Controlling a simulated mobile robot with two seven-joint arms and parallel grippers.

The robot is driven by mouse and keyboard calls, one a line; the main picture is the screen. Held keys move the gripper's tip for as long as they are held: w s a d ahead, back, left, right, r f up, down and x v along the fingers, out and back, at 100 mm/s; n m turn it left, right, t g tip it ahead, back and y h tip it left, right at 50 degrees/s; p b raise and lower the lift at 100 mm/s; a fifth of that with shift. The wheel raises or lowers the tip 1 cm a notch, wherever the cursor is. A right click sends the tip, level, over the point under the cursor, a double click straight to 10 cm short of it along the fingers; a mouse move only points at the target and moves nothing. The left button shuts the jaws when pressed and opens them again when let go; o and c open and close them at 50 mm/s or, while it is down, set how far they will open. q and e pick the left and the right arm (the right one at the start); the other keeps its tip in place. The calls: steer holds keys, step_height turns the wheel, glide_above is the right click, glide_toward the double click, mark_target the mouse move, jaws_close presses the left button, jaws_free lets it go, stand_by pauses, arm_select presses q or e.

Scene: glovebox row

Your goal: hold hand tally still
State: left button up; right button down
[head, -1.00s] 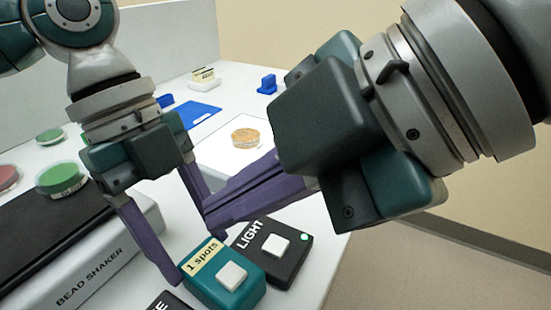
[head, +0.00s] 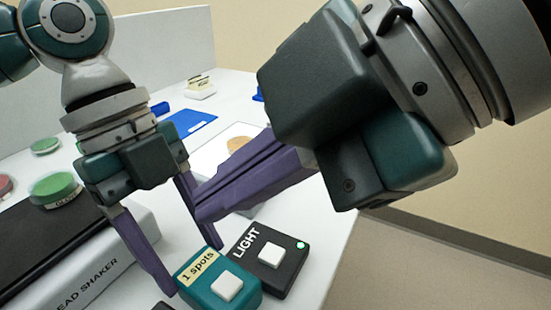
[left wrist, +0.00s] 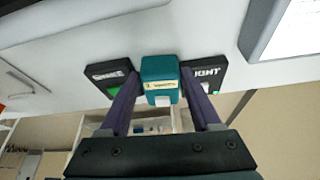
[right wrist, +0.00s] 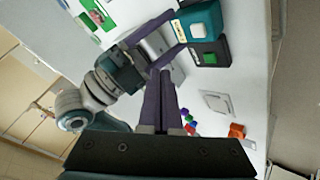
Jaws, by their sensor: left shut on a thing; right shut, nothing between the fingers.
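The hand tally is a teal box (head: 210,284) with a "1 spots" label and a white button, on the white bench. My left gripper (head: 192,266) has its purple fingers shut on either side of it; the left wrist view shows the tally (left wrist: 159,70) between the fingertips (left wrist: 162,100). My right gripper (head: 200,208) is shut and empty, above the tally and the LIGHT box. In the right wrist view its fingers (right wrist: 160,75) are together, with the tally (right wrist: 192,24) beyond them.
The black LIGHT box (head: 268,262), with white button and green lamp, stands close beside the tally. Another dark box (left wrist: 112,77) is on its other side. The bead shaker (head: 75,262) is at left. A tan dish (head: 238,144) is partly hidden by my right gripper.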

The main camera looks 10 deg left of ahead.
mark_target(240, 285)
steer(key=shift+f, duration=3.5)
steer(key=shift+f, duration=0.4)
steer(key=shift+f, duration=0.45)
steer(key=shift+r, duration=0.9)
steer(key=shift+r, duration=2.5)
